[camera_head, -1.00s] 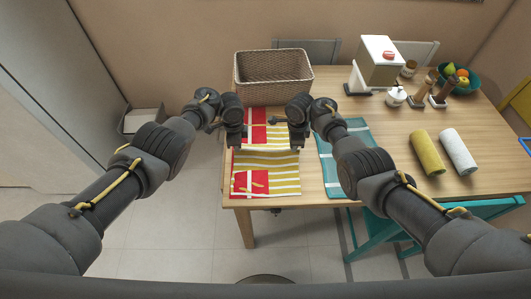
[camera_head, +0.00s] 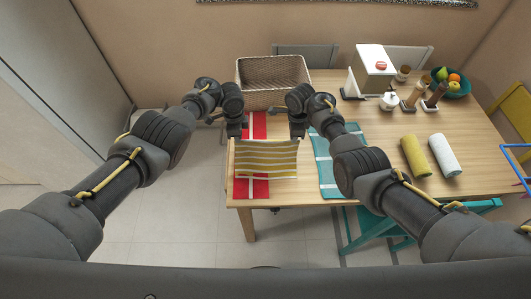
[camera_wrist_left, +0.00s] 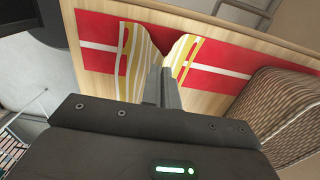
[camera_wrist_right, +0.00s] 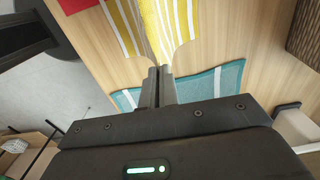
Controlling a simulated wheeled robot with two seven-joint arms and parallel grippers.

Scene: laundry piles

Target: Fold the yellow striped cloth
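The yellow and white striped cloth (camera_head: 266,160) hangs between my two grippers in the head view, spread wide, over a red cloth. My left gripper (camera_head: 243,136) is shut on its left upper corner; the left wrist view shows the striped fabric (camera_wrist_left: 134,60) bunched at the closed fingers (camera_wrist_left: 166,72). My right gripper (camera_head: 297,135) is shut on its right upper corner; the right wrist view shows the fabric (camera_wrist_right: 165,22) gathered at the fingertips (camera_wrist_right: 160,72). Whether the lower edge touches the red cloth is hard to tell.
The red cloth with white stripes (camera_head: 252,190) lies flat on the wooden table (camera_head: 385,145). A teal cloth (camera_head: 324,168) lies to the right. A wicker basket (camera_head: 272,98) stands behind. A yellow roll (camera_head: 414,156) and white roll (camera_head: 444,155) lie further right.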

